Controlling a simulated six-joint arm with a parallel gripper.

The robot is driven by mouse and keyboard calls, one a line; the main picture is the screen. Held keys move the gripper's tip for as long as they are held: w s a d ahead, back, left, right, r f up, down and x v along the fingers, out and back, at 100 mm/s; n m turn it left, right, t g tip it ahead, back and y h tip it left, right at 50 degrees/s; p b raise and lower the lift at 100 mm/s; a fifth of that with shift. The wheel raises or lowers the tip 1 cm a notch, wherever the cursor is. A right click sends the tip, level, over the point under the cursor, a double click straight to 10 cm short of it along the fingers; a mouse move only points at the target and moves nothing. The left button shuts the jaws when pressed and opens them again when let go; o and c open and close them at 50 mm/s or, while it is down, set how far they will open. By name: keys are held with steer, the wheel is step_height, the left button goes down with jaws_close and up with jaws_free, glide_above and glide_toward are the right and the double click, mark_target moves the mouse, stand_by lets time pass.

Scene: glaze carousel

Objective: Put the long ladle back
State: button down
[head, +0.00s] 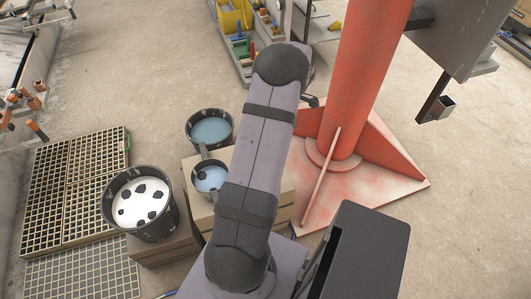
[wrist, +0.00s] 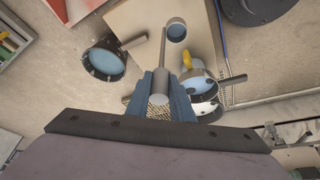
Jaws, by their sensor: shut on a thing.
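In the wrist view my gripper (wrist: 160,82) is shut on the grey handle of the long ladle (wrist: 163,50). The thin handle runs away from the fingers to a small round cup (wrist: 177,30) with blue in it, which appears joined to it. In the head view my arm hides the gripper and the ladle. A bracket with a small square, open-topped socket (head: 442,107) hangs at the right in the head view; whether it is the ladle's place I cannot tell.
A white-glaze bucket (head: 162,219), a blue-glaze bucket (head: 209,131) and a smaller blue pot (head: 209,178) stand left of my arm. A red post (head: 362,80) on a wide base rises at the right. Metal grates (head: 70,185) lie at the left.

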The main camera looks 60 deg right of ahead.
step_height(320, 180, down, 8)
steer(key=shift+p, duration=0.45)
steer(key=shift+f+b, duration=0.15)
steer(key=shift+b, duration=0.15)
steer(key=c, duration=1.6)
jaws_free()
steer(key=shift+o, duration=0.2)
steer(key=shift+r+p, duration=0.25)
steer(key=shift+p, duration=0.05)
steer(key=b+v, duration=0.1)
steer(key=v, duration=1.1)
steer(key=shift+b, duration=0.4)
